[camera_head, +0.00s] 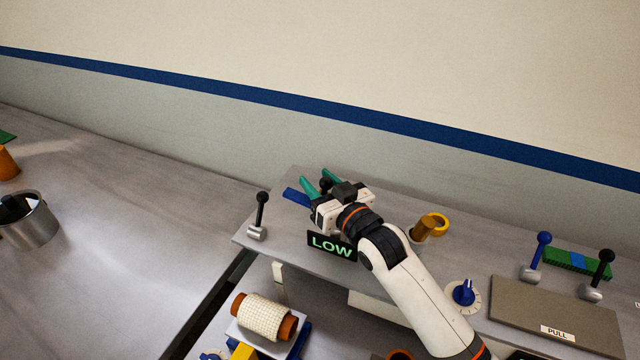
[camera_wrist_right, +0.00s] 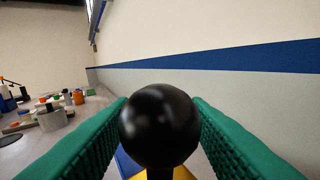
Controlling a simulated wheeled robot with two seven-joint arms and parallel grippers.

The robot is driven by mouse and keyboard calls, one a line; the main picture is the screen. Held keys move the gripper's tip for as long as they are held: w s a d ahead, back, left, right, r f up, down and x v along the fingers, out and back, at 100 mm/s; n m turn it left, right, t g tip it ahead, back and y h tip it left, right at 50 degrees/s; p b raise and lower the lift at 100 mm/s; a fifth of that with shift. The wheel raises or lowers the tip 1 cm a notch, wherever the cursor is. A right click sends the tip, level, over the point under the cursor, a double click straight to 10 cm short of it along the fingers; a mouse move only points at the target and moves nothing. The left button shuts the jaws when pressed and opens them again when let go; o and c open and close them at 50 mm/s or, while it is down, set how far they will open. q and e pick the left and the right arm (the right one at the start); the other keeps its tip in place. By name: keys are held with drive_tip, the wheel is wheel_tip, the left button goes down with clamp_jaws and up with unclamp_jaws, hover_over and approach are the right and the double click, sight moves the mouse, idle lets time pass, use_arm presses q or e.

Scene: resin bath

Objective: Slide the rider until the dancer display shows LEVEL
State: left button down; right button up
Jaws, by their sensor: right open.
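The dancer display (camera_head: 331,245) reads LOW in green letters on black, at the front edge of the grey panel. My right gripper (camera_head: 324,181) is over the back of the panel, with its green fingers open. A black ball knob (camera_head: 326,185) on a stem, likely the rider's, stands between the fingers. In the right wrist view the knob (camera_wrist_right: 160,126) fills the gap between the fingertips; I cannot tell whether they touch it. A blue strip (camera_head: 297,197) shows left of the gripper, and blue and yellow parts show under the knob. The rider's body is mostly hidden. My left gripper is not in view.
A black-knobbed lever (camera_head: 261,211) stands left of the gripper. An orange ring-ended part (camera_head: 428,227), a blue dial (camera_head: 464,293) and two more levers lie right. A wound spool (camera_head: 265,316) sits below. A metal cup (camera_head: 28,220) stands on the left bench, which has free room.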

clamp_jaws()
drive_tip(key=a, duration=0.1)
drive_tip(key=w+a, duration=0.1)
drive_tip(key=a, duration=0.1)
drive_tip(key=shift+w+a+r, duration=0.15)
drive_tip(key=shift+r, duration=0.15)
drive_tip(key=shift+w+a, duration=0.1)
drive_tip(key=shift+a, duration=0.05)
unclamp_jaws()
drive_tip(key=p+v, duration=0.5)
drive_tip(key=v, duration=0.7)
drive_tip(key=shift+p, duration=0.3)
